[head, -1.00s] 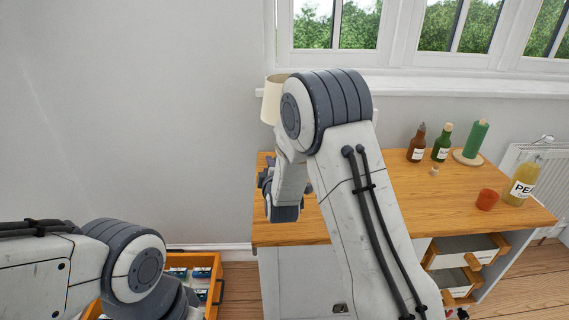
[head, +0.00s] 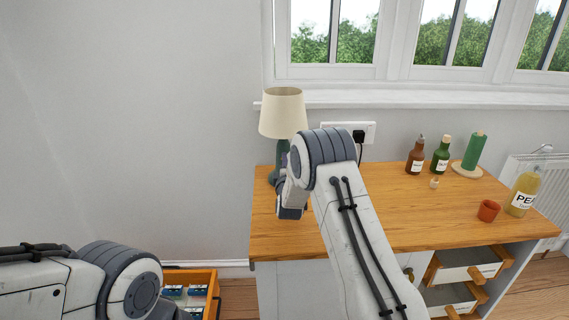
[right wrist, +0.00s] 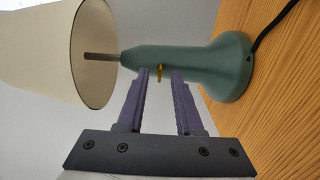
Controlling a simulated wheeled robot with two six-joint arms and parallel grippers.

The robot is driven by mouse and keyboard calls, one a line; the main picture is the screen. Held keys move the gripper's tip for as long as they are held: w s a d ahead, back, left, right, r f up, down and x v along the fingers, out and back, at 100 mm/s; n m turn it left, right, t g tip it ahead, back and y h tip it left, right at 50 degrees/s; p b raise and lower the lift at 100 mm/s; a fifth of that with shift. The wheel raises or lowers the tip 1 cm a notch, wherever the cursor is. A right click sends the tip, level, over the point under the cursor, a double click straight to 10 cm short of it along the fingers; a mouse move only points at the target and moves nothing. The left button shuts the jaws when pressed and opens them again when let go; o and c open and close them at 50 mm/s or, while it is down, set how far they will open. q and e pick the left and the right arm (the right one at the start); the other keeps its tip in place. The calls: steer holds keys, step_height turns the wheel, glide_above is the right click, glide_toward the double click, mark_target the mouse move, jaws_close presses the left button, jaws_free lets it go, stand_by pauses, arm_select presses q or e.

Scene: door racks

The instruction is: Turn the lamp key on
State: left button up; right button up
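The lamp has a cream shade (head: 283,112) and a green base (head: 283,158), and stands on the wooden desk's far left corner. In the right wrist view its green base (right wrist: 222,68) and shade (right wrist: 60,50) lie sideways. In the head view my right wrist hides the fingers and part of the lamp base. My left gripper is out of view; only the left arm shows.
Drawers (head: 468,272) stand open. A wall socket (head: 340,132) is behind. An orange crate (head: 211,285) sits lower left.

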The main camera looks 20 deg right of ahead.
steer(key=shift+w, duration=0.3)
jaws_close()
stand_by(1.3)
